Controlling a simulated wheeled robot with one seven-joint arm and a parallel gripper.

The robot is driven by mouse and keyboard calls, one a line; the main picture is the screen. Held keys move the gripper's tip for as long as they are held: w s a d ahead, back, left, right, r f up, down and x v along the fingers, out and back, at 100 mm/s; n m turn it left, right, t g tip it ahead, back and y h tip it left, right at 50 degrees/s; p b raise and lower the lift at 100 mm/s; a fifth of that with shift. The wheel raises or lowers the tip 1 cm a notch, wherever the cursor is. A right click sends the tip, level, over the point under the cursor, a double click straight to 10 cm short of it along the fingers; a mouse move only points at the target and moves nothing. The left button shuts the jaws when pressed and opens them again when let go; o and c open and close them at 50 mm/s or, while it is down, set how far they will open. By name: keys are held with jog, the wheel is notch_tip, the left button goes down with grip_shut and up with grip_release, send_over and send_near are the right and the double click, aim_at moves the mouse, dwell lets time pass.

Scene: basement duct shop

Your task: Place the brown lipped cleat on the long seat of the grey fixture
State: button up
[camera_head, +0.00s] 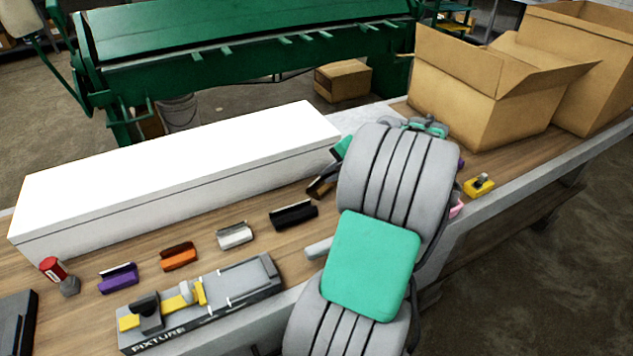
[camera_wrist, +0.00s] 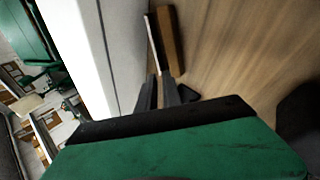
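The brown cleat (camera_wrist: 172,40) lies on the wooden bench beside the white box in the wrist view, its pale lip edge along its left side. In the head view a part of the brown cleat (camera_head: 320,188) shows left of my arm, which hides the rest. My gripper (camera_wrist: 159,78) has its two dark fingers a little apart at the near end of the cleat, seemingly open; contact cannot be made out. In the head view my gripper (camera_head: 332,172) is mostly hidden. The grey fixture (camera_head: 240,281) lies at the front of the bench, with yellow and dark parts at its left.
Purple (camera_head: 118,278), orange (camera_head: 179,256), white (camera_head: 234,235) and black (camera_head: 293,214) cleats lie in a row before the long white box (camera_head: 180,175). A yellow object (camera_head: 479,185) and cardboard boxes (camera_head: 490,95) are at right.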

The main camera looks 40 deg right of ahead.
aim_at(313, 183)
jog(key=p+x, duration=0.1)
jog(key=x, duration=0.6)
jog(key=shift+w+a+r, duration=0.1)
jog(key=shift+c, duration=0.2)
grip_shut()
jog(key=shift+r, duration=0.1)
dwell(1.0)
